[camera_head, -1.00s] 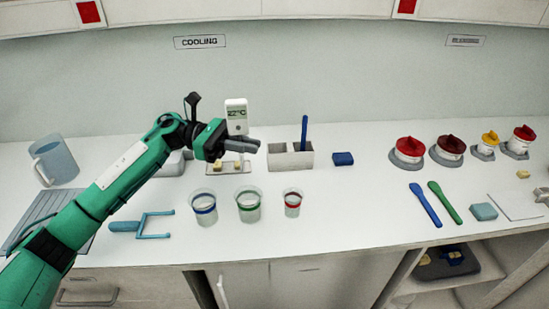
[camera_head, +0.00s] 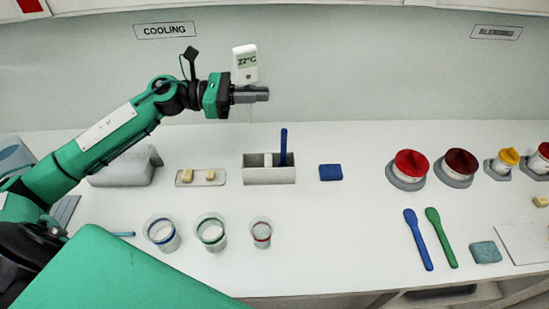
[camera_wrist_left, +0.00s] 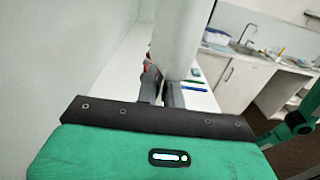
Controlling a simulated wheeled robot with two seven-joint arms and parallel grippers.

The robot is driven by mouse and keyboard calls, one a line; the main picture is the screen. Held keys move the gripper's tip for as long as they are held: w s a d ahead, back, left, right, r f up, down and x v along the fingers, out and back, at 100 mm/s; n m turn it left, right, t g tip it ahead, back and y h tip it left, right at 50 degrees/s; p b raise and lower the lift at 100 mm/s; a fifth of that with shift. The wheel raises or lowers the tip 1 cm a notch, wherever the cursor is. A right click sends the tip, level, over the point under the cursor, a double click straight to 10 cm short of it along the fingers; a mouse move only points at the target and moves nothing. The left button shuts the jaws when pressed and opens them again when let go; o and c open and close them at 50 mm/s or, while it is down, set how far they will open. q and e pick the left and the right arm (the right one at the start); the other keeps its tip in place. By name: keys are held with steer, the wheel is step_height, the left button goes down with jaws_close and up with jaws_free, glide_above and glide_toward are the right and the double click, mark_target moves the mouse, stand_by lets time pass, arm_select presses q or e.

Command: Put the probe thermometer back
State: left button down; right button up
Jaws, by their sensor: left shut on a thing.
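The probe thermometer (camera_head: 245,65) is a white unit with a display reading 22°C. My left gripper (camera_head: 256,94) is shut on it and holds it upright, well above the counter. Its thin probe points down below the fingers, just left of the holder's middle in the head view. The holder (camera_head: 270,175) is a grey-white box with two compartments. A blue-handled tool (camera_head: 283,145) stands in the right one. In the left wrist view a white body (camera_wrist_left: 176,40) rises between the fingers (camera_wrist_left: 160,90).
A small tray (camera_head: 201,182) with yellow pieces lies left of the holder, and a blue block (camera_head: 330,172) lies right. Banded beakers (camera_head: 211,234) stand in front. Red-lidded jars (camera_head: 408,168), a blue spatula (camera_head: 418,240) and a green spatula (camera_head: 441,238) are at right.

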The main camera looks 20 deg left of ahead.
mark_target(259, 156)
arm_select(q)
step_height(259, 156, down, 20)
steer(key=p, duration=0.4)
steer(key=shift+r+p, duration=0.2)
steer(key=shift+p, duration=0.2)
steer(key=shift+f, duration=0.15)
steer(key=c, duration=1.5)
jaws_free()
steer(key=shift+c, duration=0.2)
